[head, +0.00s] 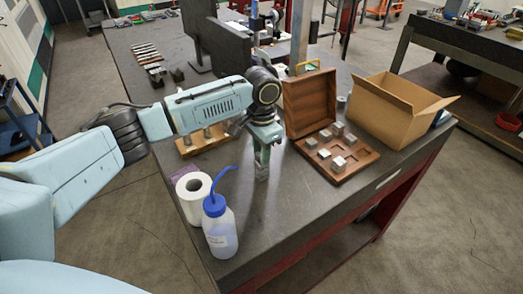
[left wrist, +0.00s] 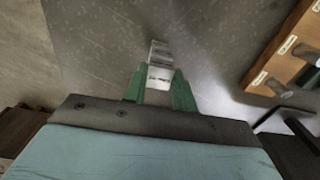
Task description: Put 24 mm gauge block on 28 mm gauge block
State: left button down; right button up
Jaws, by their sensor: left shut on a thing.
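My left gripper (head: 263,150) points down over the dark table right of the wash bottle. In the left wrist view its green fingers (left wrist: 158,90) are shut on a small metal block with dark marking, which I take as the 24 mm gauge block (left wrist: 158,76). A second metal block, which I take as the 28 mm gauge block (left wrist: 159,50), shows just beyond it, in line with it. In the head view a metal block (head: 262,173) shows below the fingertips. The markings are too small to read, and I cannot tell whether the two blocks touch. My right gripper is out of view.
An open wooden case (head: 364,166) with several metal blocks lies right of the gripper, beside a cardboard box (head: 391,110). A paper roll (head: 193,197) and a wash bottle (head: 220,228) stand at the left. A wooden rack (head: 206,140) is behind. The table's front middle is clear.

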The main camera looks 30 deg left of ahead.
pick_arm(q)
jog(key=shift+f, duration=0.15)
jog(key=c, duration=1.1)
grip_release()
jog(key=shift+f, duration=0.1)
notch_tip(320, 180, up, 12)
jog(key=shift+r, duration=0.2)
